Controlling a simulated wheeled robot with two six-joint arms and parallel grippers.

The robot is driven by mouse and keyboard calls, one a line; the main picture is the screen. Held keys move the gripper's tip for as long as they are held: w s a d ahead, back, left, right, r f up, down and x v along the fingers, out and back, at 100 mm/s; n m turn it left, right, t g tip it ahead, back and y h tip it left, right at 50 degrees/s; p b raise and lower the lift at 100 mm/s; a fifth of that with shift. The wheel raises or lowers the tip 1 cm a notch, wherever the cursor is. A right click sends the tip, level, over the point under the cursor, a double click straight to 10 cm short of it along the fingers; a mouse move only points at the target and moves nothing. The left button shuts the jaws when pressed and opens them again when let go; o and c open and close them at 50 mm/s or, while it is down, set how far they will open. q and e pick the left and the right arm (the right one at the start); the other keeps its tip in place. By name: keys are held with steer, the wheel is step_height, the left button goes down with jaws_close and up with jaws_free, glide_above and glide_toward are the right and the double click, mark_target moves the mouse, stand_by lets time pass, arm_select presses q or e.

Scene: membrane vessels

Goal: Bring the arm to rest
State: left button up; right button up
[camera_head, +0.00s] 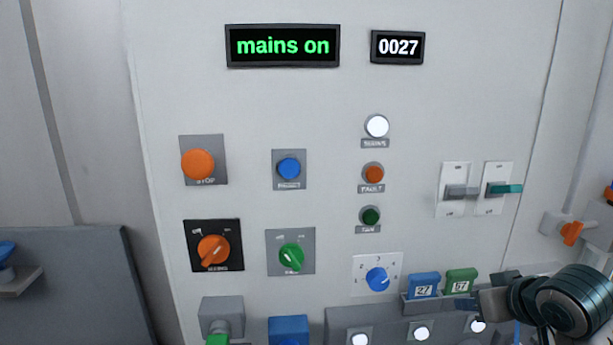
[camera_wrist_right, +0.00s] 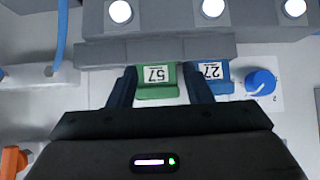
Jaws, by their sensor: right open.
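My right gripper (camera_head: 480,304) is at the lower right of the head view, in front of the panel and close to the green tag. In the right wrist view my right gripper (camera_wrist_right: 158,90) is open. Its two dark fingers stand apart, and the green tag (camera_wrist_right: 157,78), numbered 57, shows between them. I cannot tell whether the fingers touch it. The green tag also shows in the head view (camera_head: 461,281), beside the blue tag (camera_head: 424,285) numbered 27. The blue tag shows partly behind a finger in the wrist view (camera_wrist_right: 213,74). My left gripper is not in view.
The grey panel (camera_head: 330,110) carries a "mains on" display (camera_head: 283,46), a counter (camera_head: 397,47) reading 0027, a lit white lamp (camera_head: 376,126), knobs and two switches. A grey ledge (camera_head: 345,318) with white lights sticks out below the tags. An orange-handled valve (camera_head: 571,233) is at the right.

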steer(key=s+a+f+g, duration=0.2)
steer(key=s+f, duration=0.3)
steer(key=f, duration=0.8)
steer(key=s+a+f+g+h, duration=0.1)
steer(key=s+f+g, duration=0.1)
steer(key=s+f, duration=0.75)
steer(key=s+a+f+g+h, duration=0.1)
steer(key=s+a+f+g, duration=0.1)
steer(key=s+f, duration=0.75)
steer(key=s+d+f+g+b, duration=0.1)
steer(key=d+f+b, duration=0.15)
steer(key=f, duration=1.35)
steer(key=s+d+f+b, duration=0.1)
steer(key=f+b, duration=0.2)
steer(key=f, duration=1.4)
steer(key=s+f+b, duration=0.2)
steer(key=s+f, duration=0.7)
steer(key=f, duration=0.3)
steer(key=s+d+f+m+g+b, duration=0.1)
steer(key=s+f+b, duration=0.1)
steer(key=s+f, duration=0.8)
step_height(320, 180, down, 3)
steer(key=shift+s+b, duration=0.15)
steer(key=shift+b, duration=0.25)
steer(key=shift+c, duration=0.8)
steer(key=shift+s+d, duration=0.1)
steer(key=shift+s, duration=0.05)
steer(key=shift+c, duration=0.2)
